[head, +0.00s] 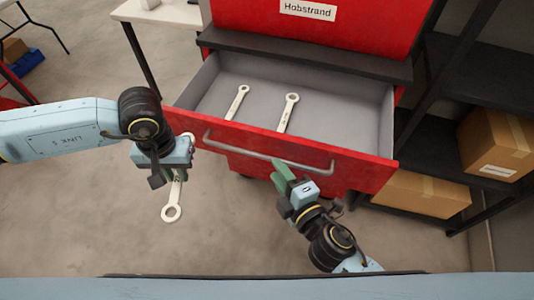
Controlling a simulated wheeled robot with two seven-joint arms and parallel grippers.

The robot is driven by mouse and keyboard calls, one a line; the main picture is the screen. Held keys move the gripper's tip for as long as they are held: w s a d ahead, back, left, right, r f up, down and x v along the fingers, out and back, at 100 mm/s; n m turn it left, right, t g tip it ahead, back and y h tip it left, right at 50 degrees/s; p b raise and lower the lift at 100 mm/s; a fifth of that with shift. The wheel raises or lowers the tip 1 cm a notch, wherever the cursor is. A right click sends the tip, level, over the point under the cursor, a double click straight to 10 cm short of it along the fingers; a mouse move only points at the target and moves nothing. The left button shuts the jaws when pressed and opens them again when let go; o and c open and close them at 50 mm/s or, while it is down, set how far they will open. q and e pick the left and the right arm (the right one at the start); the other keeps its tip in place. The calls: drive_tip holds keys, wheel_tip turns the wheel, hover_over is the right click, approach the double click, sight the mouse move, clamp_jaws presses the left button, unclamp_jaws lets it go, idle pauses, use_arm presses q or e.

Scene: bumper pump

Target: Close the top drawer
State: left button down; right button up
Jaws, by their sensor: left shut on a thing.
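The top drawer (358,172) of a red tool cabinet stands open toward me. Its grey inside holds two wrenches, one at the left (238,101) and one near the middle (287,113). A bar handle (262,153) runs across the red drawer front. My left gripper (178,172), left of the drawer front, is shut on a light wrench (172,208), whose ring end hangs down. My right gripper (284,176) is just in front of the drawer front, below the handle; its green fingers overlap, so its opening and any contact are unclear.
A dark shelf with cardboard boxes (500,150) and (412,193) stands close on the right. A white table (160,12) is behind at the upper left. The red cabinet body (345,25) carries a "Hobstrand" label. Bare floor lies in front of the drawer.

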sight(267, 156)
drive_tip(key=x, duration=0.6)
drive_tip(key=shift+w+a, duration=0.1)
drive_tip(key=shift+w, duration=0.1)
clamp_jaws()
